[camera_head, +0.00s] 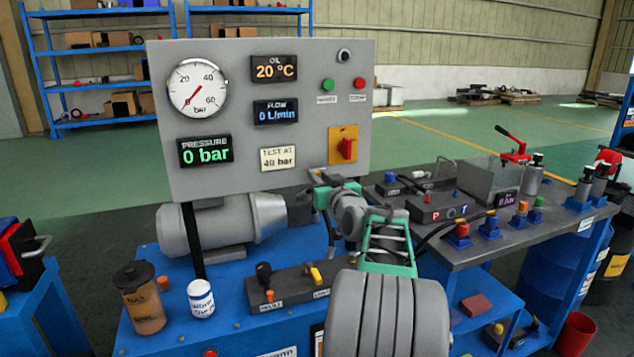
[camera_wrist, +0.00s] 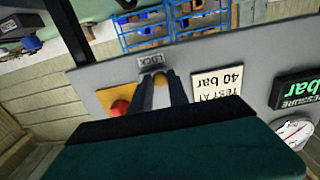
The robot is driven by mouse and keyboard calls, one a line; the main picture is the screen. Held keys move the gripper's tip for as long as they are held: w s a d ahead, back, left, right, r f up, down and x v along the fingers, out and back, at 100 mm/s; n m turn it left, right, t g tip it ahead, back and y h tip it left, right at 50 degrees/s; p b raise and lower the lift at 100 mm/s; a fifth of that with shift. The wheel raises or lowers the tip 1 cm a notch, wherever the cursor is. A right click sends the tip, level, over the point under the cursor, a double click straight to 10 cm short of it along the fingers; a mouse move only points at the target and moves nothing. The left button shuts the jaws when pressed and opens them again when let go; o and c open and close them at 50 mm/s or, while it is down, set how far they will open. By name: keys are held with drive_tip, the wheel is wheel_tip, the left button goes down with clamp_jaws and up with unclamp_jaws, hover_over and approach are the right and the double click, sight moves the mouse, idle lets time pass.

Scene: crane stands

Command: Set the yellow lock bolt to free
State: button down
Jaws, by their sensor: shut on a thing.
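The yellow lock bolt (camera_wrist: 160,94) shows in the wrist view as a small rounded yellow end between my fingers, beside a LOCK label (camera_wrist: 151,60) on the grey panel. My gripper (camera_wrist: 160,84) is shut on the bolt. In the head view my gripper (camera_head: 320,179) is at the lower edge of the grey panel (camera_head: 230,145), below the red rotary switch (camera_head: 346,149) on its yellow plate. The bolt itself cannot be made out there, and its set position cannot be read in either view.
The panel carries a gauge (camera_head: 197,88) and a pressure display (camera_head: 205,150) reading 0 bar. Below stand a motor (camera_head: 215,228), a brown-filled jar (camera_head: 140,300), a white can (camera_head: 201,298) and a lever block (camera_head: 290,286). A bench (camera_head: 470,253) with fittings is at right.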

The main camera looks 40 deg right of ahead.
drive_tip(key=shift+w+a+f, duration=0.1)
drive_tip(key=shift+a, duration=0.05)
drive_tip(key=c, duration=1.3)
unclamp_jaws()
drive_tip(key=shift+a, duration=0.1)
drive_tip(key=shift+o, duration=0.2)
drive_tip(key=v, duration=0.7)
drive_tip(key=shift+s, duration=0.4)
drive_tip(key=shift+a, duration=0.1)
